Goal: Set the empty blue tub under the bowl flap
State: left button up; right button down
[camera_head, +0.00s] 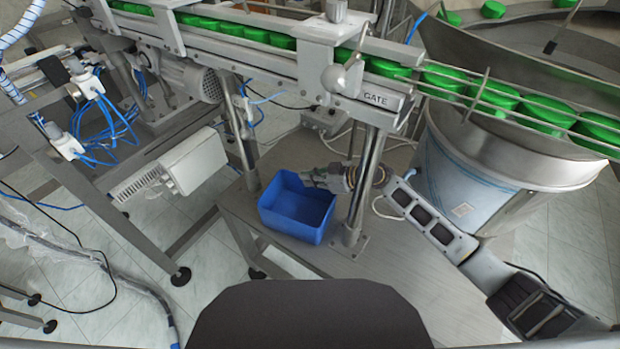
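The empty blue tub (292,226) stands upright on the grey tabletop, between two metal posts of the conveyor frame. Its open top shows a bare blue inside. My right gripper (316,180) reaches in from the right, past the front post, to the tub's back right rim. Its fingertips overlap the rim in the picture; I cannot tell whether they are closed on it. The steel feeder bowl (510,150) is at the right, but I cannot make out its flap. My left gripper is not in view.
The metal post (362,190) stands close to the tub and my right arm. The front right of the tabletop (400,280) is clear.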

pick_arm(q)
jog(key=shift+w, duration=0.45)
pick_arm(e)
jog(key=shift+f, duration=0.1)
jog(key=c, duration=1.7)
grip_release()
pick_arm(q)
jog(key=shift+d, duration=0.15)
pick_arm(e)
jog(key=shift+o, duration=0.3)
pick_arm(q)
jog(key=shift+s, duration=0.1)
